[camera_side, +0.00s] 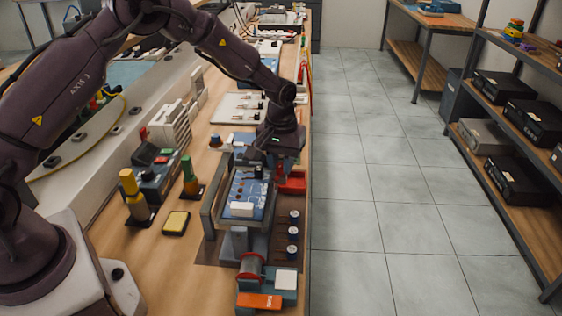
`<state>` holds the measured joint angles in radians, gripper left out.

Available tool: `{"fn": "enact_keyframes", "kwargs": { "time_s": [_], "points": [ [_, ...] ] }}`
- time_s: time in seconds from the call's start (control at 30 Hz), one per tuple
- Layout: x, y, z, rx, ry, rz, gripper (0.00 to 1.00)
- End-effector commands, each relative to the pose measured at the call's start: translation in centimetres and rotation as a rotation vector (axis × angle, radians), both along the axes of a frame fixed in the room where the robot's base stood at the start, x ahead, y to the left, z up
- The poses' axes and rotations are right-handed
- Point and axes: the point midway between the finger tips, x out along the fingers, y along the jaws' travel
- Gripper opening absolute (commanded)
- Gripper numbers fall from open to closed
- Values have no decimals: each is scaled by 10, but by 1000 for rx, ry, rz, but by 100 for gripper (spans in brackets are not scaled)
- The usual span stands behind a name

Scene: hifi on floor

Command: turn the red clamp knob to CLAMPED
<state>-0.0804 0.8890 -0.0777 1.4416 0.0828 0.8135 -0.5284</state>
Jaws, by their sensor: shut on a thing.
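My gripper (279,169) points down over the far right end of a fixture with a blue circuit board (245,198). It is shut on a red part (293,182), which I take to be the red clamp knob. The fingertips are small and dark, so their exact hold is hard to see. The knob's turn angle and any CLAMPED mark cannot be read. The grey fixture frame (208,221) surrounds the board, and a white block sits on the board's near end.
Several round silver-topped parts (293,234) line the fixture's right side. A red-ended cylinder (250,265) and an orange label (260,301) are nearer. A yellow-topped bottle (133,190), a green-topped bottle (189,178) and a yellow pad (176,223) stand left. The bench edge is close on the right.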

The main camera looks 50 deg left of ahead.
Motion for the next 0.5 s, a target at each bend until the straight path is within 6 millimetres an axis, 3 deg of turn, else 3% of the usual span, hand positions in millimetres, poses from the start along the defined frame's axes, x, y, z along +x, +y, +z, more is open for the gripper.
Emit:
{"fn": "enact_keyframes", "kwargs": {
  "time_s": [0.5],
  "points": [
    [0,0,1,-1,-1,-492,2]
  ]
}}
